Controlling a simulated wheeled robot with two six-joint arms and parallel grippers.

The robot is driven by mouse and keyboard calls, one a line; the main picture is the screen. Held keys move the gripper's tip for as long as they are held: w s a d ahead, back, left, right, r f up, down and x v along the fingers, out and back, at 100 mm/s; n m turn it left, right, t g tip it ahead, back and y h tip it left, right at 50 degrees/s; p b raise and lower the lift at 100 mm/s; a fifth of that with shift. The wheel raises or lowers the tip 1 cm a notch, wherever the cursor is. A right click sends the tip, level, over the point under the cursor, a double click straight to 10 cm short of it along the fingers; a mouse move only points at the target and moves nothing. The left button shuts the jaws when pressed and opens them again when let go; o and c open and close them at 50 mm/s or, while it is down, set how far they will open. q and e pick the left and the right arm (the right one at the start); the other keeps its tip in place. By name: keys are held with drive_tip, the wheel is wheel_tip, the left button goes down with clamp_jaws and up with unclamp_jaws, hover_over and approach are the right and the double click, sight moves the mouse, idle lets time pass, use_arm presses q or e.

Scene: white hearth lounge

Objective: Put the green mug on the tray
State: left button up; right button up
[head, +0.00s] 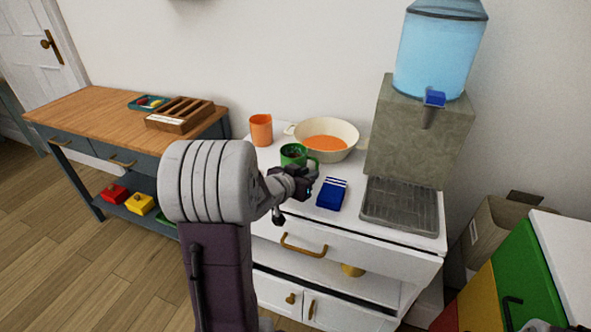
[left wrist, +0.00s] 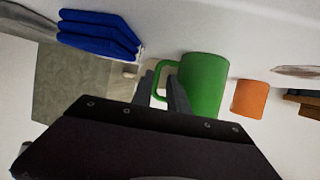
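The green mug (head: 294,155) stands on the white cabinet top, partly hidden behind my left gripper (head: 305,181). In the left wrist view the mug (left wrist: 205,85) shows large, its handle toward my left gripper (left wrist: 163,88). The two fingers are apart, with the handle's outer bar between them; I cannot tell whether they touch it. A grey ribbed tray (head: 400,207) lies on the cabinet top at the right, in front of the water dispenser, and looks empty. My right gripper is not in view.
An orange cup (head: 261,130) and a cream pan (head: 345,134) stand behind the mug. The water dispenser (head: 419,130) rises behind the tray. A small teal tray (head: 137,104) sits on the wooden table.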

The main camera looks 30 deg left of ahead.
use_arm(q)
drive_tip(key=x, duration=0.1)
drive_tip(key=b+x, duration=0.1)
drive_tip(key=x, duration=0.2)
drive_tip(key=shift+w+d+r+b, duration=0.15)
drive_tip(key=shift+w+d+b, duration=0.1)
drive_tip(key=shift+b, duration=0.1)
drive_tip(key=shift+w, duration=0.35)
drive_tip(key=shift+a, duration=0.1)
clamp_jaws()
idle(0.6)
